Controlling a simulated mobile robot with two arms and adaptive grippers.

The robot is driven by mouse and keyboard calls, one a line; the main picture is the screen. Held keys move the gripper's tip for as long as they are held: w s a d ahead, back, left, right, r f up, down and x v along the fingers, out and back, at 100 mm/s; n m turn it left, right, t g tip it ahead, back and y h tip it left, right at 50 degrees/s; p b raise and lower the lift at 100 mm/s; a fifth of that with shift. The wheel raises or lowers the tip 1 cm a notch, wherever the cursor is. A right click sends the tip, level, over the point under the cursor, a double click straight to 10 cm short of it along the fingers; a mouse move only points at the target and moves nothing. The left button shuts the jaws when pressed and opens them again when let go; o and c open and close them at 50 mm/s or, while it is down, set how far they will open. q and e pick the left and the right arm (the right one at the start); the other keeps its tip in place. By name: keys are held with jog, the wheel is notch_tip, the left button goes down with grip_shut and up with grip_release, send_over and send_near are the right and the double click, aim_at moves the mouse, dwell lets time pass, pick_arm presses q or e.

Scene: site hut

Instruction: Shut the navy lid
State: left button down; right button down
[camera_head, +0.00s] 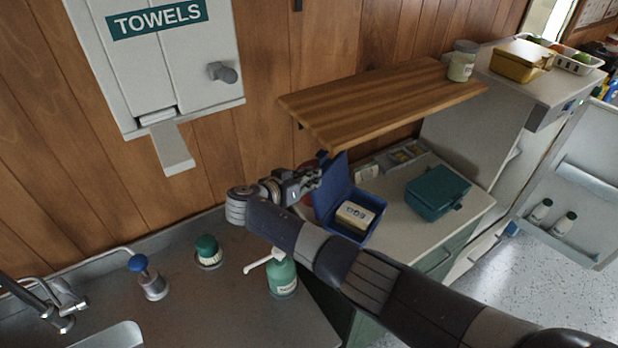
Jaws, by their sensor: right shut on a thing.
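The navy lid (333,192) stands raised, roughly upright, at the left side of its navy box (379,205) on the light counter. A cream block with dark print (355,215) sits inside the box. My right gripper (314,180), whose arm comes in from the lower right, is at the upper left of the lid and shut on its edge. The fingertips are small and partly dark against the lid. My forearm passes just in front of the box and hides some of the counter. My left gripper is not in view.
A wooden shelf (380,98) overhangs the counter behind the box. A teal case (437,191) stands to the right. A green pump bottle (283,277) and a green-topped brush (208,251) stand near the sink. The fridge door (575,190) hangs open at right.

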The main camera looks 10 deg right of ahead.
jog(key=shift+s+d+m+y, duration=0.3)
jog(key=shift+s+d+m, duration=0.3)
jog(key=shift+s+d, duration=0.3)
jog(key=s+d+m+t+y+b, duration=0.1)
jog(key=s+d+m+t+b, duration=0.1)
jog(key=b, duration=0.6)
jog(key=shift+s+d+f+m+y, duration=0.4)
jog(key=shift+s+d+m, duration=0.4)
jog(key=shift+s+d, duration=0.75)
jog(key=shift+w+d, duration=0.1)
